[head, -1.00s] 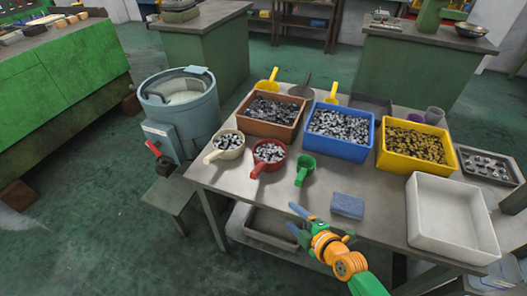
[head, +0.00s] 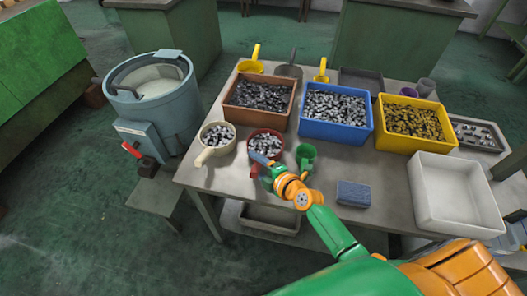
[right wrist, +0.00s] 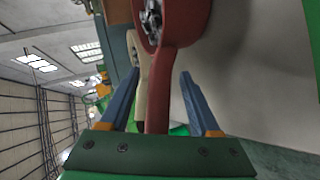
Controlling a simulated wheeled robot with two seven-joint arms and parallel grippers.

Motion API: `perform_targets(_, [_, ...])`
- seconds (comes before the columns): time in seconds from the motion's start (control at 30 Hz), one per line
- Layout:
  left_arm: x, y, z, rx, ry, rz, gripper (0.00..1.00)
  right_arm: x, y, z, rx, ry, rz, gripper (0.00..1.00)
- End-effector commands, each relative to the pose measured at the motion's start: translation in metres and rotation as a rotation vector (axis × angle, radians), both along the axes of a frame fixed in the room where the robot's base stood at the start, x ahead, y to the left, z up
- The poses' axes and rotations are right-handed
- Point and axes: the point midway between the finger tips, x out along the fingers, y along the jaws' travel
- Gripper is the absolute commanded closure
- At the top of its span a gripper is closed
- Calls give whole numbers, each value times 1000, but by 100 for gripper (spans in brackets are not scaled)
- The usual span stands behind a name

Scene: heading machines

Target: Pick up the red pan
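The red pan (head: 266,143) sits on the table near its front edge, filled with small grey metal parts. In the right wrist view the red pan (right wrist: 186,22) is ahead, and its handle runs down between my blue fingers. My right gripper (head: 262,164) is at the handle, which it partly hides in the head view. In the right wrist view my right gripper (right wrist: 157,95) is open, one finger on each side of the handle with gaps visible. My left gripper is not in view.
A cream pan (head: 216,140) stands close left of the red pan, and a green cup (head: 306,155) close right. Brown (head: 240,118), blue (head: 325,131) and yellow (head: 393,143) bins stand behind. A blue sponge (head: 353,194) and white tray (head: 455,220) lie to the right.

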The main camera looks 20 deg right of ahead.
Motion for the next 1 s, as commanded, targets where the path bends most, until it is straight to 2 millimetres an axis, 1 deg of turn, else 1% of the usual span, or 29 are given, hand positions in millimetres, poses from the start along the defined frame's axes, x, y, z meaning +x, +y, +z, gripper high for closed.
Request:
perform_targets(0.03, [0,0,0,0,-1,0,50,0,0,0,0,0,0,52])
perform_targets(0.07, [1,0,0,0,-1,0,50,0,0,0,0,0,0,60])
perform_targets(0.1, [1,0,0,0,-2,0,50,0,0,0,0,0,0,71])
perform_targets(0.17, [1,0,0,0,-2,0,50,0,0,0,0,0,0,87])
perform_targets(0.2, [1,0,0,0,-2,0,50,0,0,0,0,0,0,98])
perform_targets(0.23, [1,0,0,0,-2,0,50,0,0,0,0,0,0,100])
perform_targets(0.57, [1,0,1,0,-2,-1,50,0,0,2,-1,-2,-1,100])
perform_targets(0.67, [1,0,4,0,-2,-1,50,0,0,8,-2,-5,0,100])
perform_targets(0.77, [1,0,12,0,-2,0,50,1,0,24,-3,-7,0,100])
perform_targets(0.83, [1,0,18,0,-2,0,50,-1,-1,42,-3,-8,0,100])
perform_targets(0.87, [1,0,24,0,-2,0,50,-9,-1,49,-2,-5,1,100])
perform_targets(0.9, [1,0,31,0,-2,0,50,-18,-1,60,-3,-5,0,100])
perform_targets(1.0, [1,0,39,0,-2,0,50,-41,-2,85,-4,-3,2,100])
